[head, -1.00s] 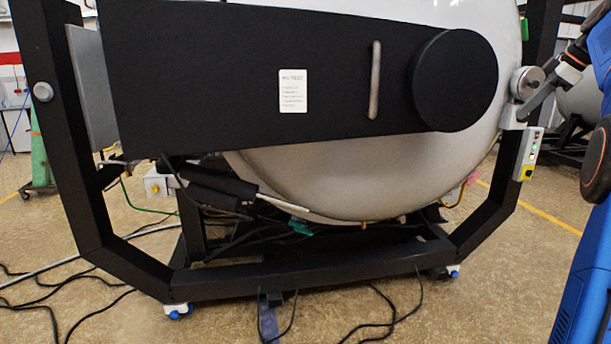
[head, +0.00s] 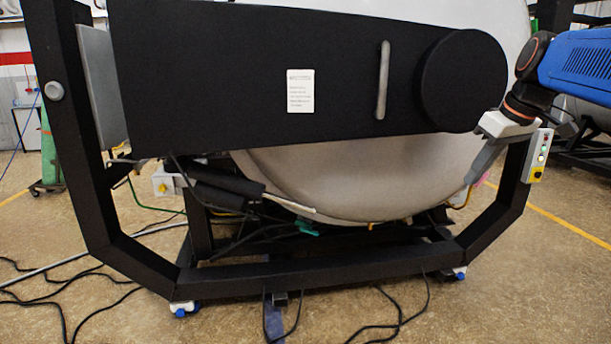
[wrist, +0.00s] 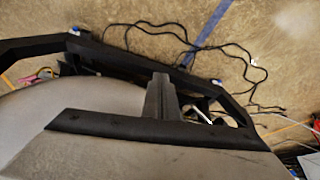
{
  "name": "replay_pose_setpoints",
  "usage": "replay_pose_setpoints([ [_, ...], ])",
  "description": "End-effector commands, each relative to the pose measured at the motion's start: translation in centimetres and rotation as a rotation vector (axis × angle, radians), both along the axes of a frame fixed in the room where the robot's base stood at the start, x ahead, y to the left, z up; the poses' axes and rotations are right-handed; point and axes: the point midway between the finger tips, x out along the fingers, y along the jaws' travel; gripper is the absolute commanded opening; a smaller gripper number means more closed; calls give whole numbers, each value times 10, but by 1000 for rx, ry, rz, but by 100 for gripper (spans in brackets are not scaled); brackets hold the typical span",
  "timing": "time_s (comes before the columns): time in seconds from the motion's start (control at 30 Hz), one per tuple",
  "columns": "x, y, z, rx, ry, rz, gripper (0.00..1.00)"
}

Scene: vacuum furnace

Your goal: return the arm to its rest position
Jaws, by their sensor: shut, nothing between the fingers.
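My gripper (head: 471,178) hangs from my blue arm at the right of the head view. Its grey fingers point down and to the left, in front of the furnace's lower right side. In the wrist view, the gripper's fingers (wrist: 160,88) are together with nothing between them. The furnace (head: 330,180) has a pale rounded body that also fills the lower left of the wrist view (wrist: 60,112). My wrist hides part of the frame's right post.
A black frame (head: 330,262) on casters carries the furnace. A black cover (head: 220,80) with a vertical handle (head: 382,80) spans its front. A control box (head: 537,155) with buttons is close to my wrist. Cables (head: 400,325) lie on the floor. Open floor shows at the lower right.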

Motion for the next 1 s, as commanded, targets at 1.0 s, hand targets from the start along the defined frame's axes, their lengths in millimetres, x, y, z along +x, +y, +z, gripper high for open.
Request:
replay_pose_setpoints([
  [1.0,-240,87,-257,20,12,-391,0],
])
